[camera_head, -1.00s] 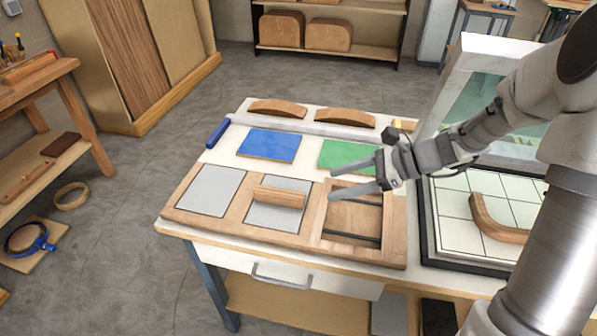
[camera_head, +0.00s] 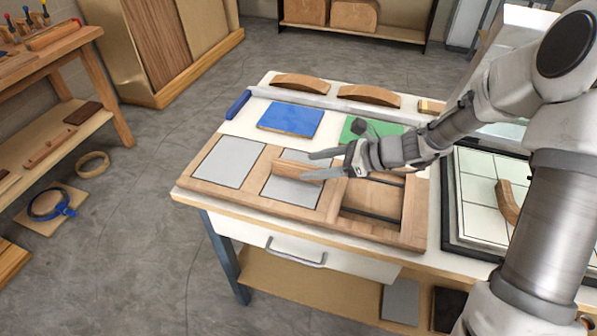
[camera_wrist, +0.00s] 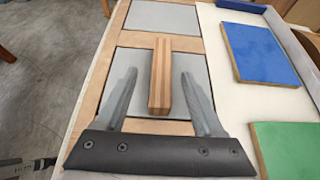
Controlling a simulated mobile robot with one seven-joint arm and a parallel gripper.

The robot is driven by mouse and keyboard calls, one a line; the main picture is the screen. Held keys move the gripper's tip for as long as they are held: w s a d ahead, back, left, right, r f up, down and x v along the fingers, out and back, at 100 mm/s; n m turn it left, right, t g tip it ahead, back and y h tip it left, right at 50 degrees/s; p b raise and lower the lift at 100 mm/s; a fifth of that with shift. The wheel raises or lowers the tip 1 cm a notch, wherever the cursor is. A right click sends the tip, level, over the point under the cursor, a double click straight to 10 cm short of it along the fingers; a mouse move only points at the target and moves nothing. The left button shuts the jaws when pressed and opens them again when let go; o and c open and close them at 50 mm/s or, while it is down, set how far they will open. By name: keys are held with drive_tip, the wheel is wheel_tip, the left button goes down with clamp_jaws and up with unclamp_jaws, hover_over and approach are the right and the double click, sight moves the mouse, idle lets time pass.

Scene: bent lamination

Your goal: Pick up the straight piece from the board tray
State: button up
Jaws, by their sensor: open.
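The straight piece (camera_wrist: 160,74) is a layered wooden block lying on the middle grey pad (camera_wrist: 193,66) of the board tray (camera_wrist: 106,79). In the head view the piece (camera_head: 297,170) is partly hidden behind my gripper. My gripper (camera_wrist: 156,79) is open, and in the wrist view its two fingers point along either side of the piece, with gaps on both sides. In the head view my gripper (camera_head: 316,166) is at the piece, coming from the right; I cannot tell its exact height above the tray.
A blue board (camera_head: 290,120) and a green board (camera_head: 362,130) lie behind the tray. Curved wooden pieces (camera_head: 300,84) stand along the table's back. The tray's right compartment (camera_head: 372,200) shows dark bars. A gridded plate (camera_head: 480,195) with a bent piece (camera_head: 507,203) is at the right.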

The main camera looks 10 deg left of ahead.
sight(301, 167)
drive_tip(key=b+x, duration=0.1)
drive_tip(key=x, duration=0.4)
drive_tip(key=shift+w, duration=0.15)
clamp_jaws()
